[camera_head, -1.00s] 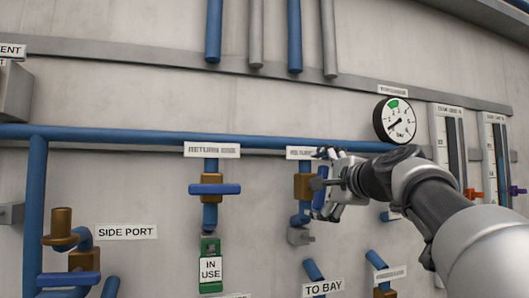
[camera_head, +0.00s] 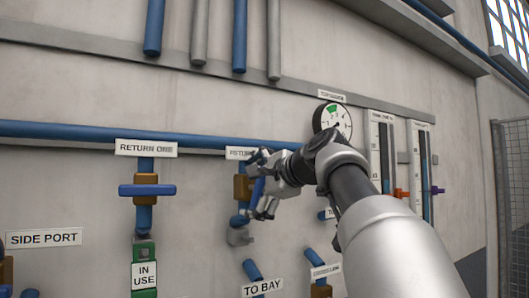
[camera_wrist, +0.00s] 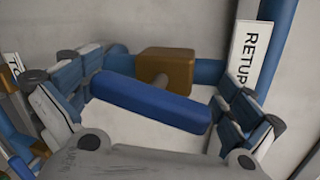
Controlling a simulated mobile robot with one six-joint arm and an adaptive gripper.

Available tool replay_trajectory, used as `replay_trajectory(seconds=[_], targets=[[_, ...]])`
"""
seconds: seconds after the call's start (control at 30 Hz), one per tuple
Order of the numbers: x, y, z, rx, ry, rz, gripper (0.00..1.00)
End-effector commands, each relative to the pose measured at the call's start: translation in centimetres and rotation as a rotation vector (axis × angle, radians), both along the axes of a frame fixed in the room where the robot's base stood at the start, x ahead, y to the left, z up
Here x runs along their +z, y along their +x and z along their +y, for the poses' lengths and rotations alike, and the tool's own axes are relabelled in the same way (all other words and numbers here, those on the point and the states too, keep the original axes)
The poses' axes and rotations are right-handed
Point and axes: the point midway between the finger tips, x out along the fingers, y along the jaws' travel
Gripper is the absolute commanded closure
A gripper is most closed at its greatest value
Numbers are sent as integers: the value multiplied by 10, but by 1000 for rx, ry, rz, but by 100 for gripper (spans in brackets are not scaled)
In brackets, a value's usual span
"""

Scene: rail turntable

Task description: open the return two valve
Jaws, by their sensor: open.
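The return two valve has a brass body (camera_wrist: 166,66) on a blue pipe and a blue bar handle (camera_wrist: 150,101). In the wrist view the handle lies roughly along the pipe, slightly slanted. My gripper (camera_wrist: 160,98) is open, with one set of fingers near each end of the handle; I cannot tell whether they touch it. In the head view my gripper (camera_head: 262,188) is at this valve, covering part of it. The brass body (camera_head: 241,187) shows beside the fingers. Its sign (camera_head: 238,153) is partly hidden by my arm.
Left is the return one valve, its blue handle (camera_head: 147,190) crosswise, with a green "IN USE" tag (camera_head: 144,274) below. A round gauge (camera_head: 333,120) is close above my arm. Panels with orange and purple levers (camera_head: 401,193) are to the right. A mesh fence (camera_head: 512,200) stands far right.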

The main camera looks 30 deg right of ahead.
Motion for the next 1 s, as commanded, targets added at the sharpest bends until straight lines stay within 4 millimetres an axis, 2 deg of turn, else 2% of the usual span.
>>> replay_trajectory(seconds=[0.03,1.0], targets=[[10,-5,0,-7,-7,-23,0],[1,-71,-4,-6,-5,-8,0]])
